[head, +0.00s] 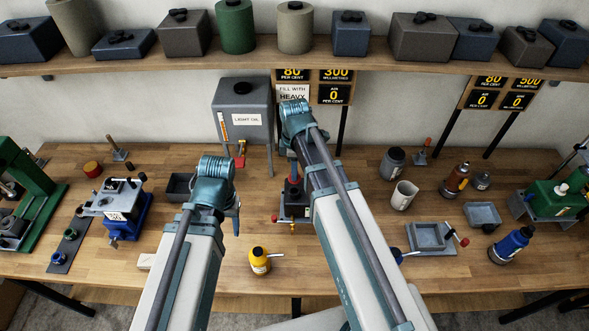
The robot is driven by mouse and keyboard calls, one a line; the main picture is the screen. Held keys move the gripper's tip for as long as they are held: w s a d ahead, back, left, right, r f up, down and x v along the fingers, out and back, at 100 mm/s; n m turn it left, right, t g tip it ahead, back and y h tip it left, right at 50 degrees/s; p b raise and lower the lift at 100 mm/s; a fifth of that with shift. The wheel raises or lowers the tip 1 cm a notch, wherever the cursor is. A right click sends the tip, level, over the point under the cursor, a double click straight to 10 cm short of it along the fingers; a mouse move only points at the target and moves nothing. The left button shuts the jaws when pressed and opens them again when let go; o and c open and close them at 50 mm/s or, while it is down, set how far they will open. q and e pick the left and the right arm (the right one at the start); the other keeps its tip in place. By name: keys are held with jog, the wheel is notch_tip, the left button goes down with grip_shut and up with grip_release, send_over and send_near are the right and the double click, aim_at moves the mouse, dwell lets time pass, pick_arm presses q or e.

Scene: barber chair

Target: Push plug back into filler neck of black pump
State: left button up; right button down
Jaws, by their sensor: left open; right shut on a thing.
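A dark pump (292,198) with a black upright body and red parts stands on the bench near the middle. My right arm covers part of it, and its filler neck cannot be made out. My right gripper (289,150) points down above and behind this pump, mostly hidden by its own wrist. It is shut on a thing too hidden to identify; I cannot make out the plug. My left gripper (236,222) is open, pointing down left of the pump and apart from it.
A yellow oil can (260,261) stands in front of the pump. A grey light-oil tank (242,105) is behind. A dark tray (181,187) and a blue vice-like device (122,215) are left. A white mug (404,195) and grey tray (428,236) are right.

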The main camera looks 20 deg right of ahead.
jog(key=shift+f+b, duration=2.5)
jog(key=shift+f, duration=0.3)
jog(key=shift+f, duration=0.1)
jog(key=shift+c, duration=0.8)
grip_release()
jog(key=shift+r+p, duration=3.4)
jog(key=shift+r, duration=0.15)
